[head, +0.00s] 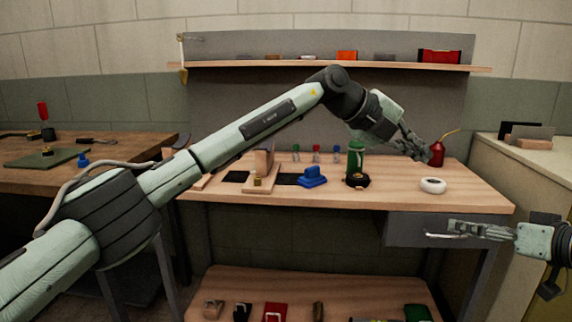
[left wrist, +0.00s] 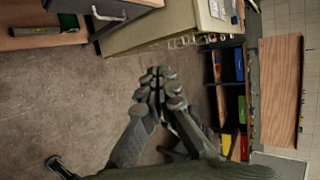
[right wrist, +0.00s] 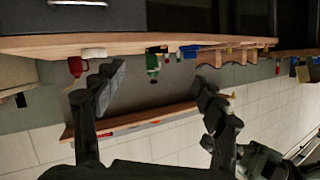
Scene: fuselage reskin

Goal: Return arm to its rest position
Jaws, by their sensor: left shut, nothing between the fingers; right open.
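My left arm reaches across the head view from the left, and its gripper (head: 412,146) hangs above the right part of the workbench, near the red oil can. In the left wrist view its fingers (left wrist: 158,88) are together with nothing between them, and floor lies beyond. My right gripper (head: 482,231) comes in from the right edge, in front of the bench drawer and near its handle. In the right wrist view its fingers (right wrist: 160,90) are spread wide and empty, with the bench beyond them.
The workbench (head: 480,200) holds a green bottle (head: 356,158), a white ring (head: 433,185), a blue tool (head: 313,177) and the red oil can (head: 437,153). A wall shelf (head: 330,66) runs above. A drawer (head: 410,229) is under the bench top. A wooden side table (head: 80,175) stands left.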

